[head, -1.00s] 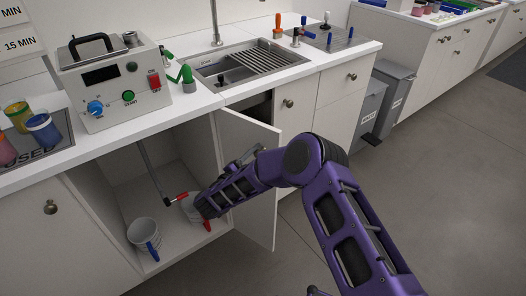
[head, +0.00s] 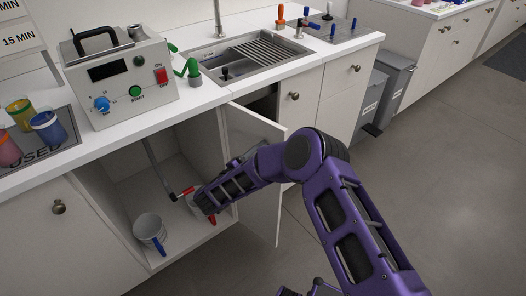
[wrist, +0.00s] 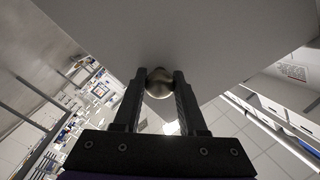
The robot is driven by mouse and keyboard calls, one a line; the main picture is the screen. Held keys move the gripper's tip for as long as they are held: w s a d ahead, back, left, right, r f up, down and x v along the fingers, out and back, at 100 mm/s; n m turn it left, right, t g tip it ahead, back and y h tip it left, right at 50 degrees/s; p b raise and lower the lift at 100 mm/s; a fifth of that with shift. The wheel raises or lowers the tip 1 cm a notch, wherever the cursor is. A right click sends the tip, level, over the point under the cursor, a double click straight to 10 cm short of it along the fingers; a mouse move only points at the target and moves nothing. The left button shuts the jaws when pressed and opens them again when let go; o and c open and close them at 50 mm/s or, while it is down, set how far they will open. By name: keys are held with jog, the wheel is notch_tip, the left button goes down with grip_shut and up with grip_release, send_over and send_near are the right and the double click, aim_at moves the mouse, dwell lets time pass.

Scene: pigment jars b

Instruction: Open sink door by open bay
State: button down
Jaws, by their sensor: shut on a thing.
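The sink door (head: 262,200) is a pale cabinet door beside the open bay (head: 125,195), in the head view. It stands ajar, swung outward, with a dark gap (head: 262,103) behind its top edge. In the wrist view, my gripper (wrist: 158,82) is shut on the round metal knob (wrist: 159,88), with a finger on each side of it. The pale door face (wrist: 190,35) fills the top of that view. In the head view, my purple forearm crosses in front of the door and hides most of the gripper and the knob.
A white cup with a blue handle (head: 150,229) and a cup with a red handle (head: 196,206) stand in the open bay. A sink (head: 248,58) and a control box (head: 120,82) are on the counter above. The floor (head: 430,190) to the right is clear.

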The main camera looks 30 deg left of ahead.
jog(key=shift+c, duration=2.3)
grip_release()
jog(key=shift+s, duration=0.1)
jog(key=s+a+p, duration=0.1)
jog(key=s+a, duration=0.2)
jog(key=s, duration=1.4)
jog(key=shift+w+a, duration=0.1)
